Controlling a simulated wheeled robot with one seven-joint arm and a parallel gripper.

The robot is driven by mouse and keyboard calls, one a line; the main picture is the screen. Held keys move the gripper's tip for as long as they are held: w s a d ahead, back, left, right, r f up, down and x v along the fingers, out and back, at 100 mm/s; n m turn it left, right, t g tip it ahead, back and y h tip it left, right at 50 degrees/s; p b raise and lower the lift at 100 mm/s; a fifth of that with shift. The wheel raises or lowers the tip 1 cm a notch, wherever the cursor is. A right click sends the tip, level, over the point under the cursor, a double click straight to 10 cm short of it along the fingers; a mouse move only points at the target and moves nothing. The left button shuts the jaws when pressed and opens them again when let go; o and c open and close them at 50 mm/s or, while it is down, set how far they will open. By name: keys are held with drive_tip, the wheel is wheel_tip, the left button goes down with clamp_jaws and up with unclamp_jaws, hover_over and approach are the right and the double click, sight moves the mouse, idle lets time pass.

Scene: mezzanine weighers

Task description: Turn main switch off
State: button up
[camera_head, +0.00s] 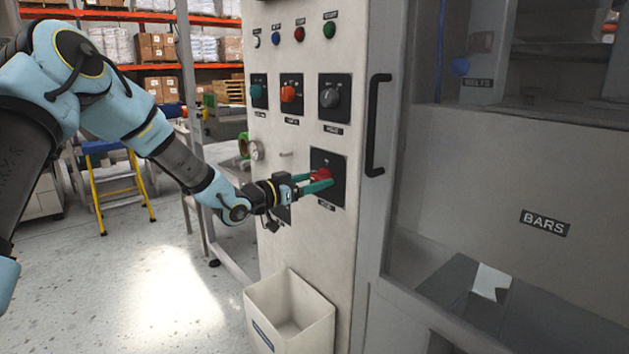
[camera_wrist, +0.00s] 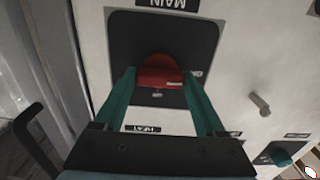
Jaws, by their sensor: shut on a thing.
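The main switch is a red rotary knob (camera_head: 322,175) on a black square plate (camera_head: 335,197), low on the pale control cabinet. In the wrist view the red knob (camera_wrist: 158,72) sits under a label reading MAIN, which appears upside down. My gripper (camera_head: 310,183) reaches it from the left, with its green fingers at the knob. In the wrist view my gripper's two fingers (camera_wrist: 158,85) stand on either side of the knob and are shut on it. The knob's handle lies across the picture in the wrist view. Part of the knob is hidden by the fingers in the head view.
Teal (camera_head: 258,92), orange (camera_head: 288,94) and grey (camera_head: 330,97) knobs sit above on the cabinet. A black door handle (camera_head: 377,125) is to the right. An open white bin (camera_head: 290,312) is below. A small metal peg (camera_wrist: 260,104) protrudes beside the switch plate.

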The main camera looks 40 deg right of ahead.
drive_tip(key=shift+f, duration=0.15)
drive_tip(key=o, duration=1.3)
drive_tip(key=a, duration=0.3)
drive_tip(key=a+b, duration=0.1)
drive_tip(key=a, duration=0.3)
drive_tip(key=a+b, duration=0.1)
drive_tip(key=a, duration=0.3)
drive_tip(key=shift+w, duration=0.35)
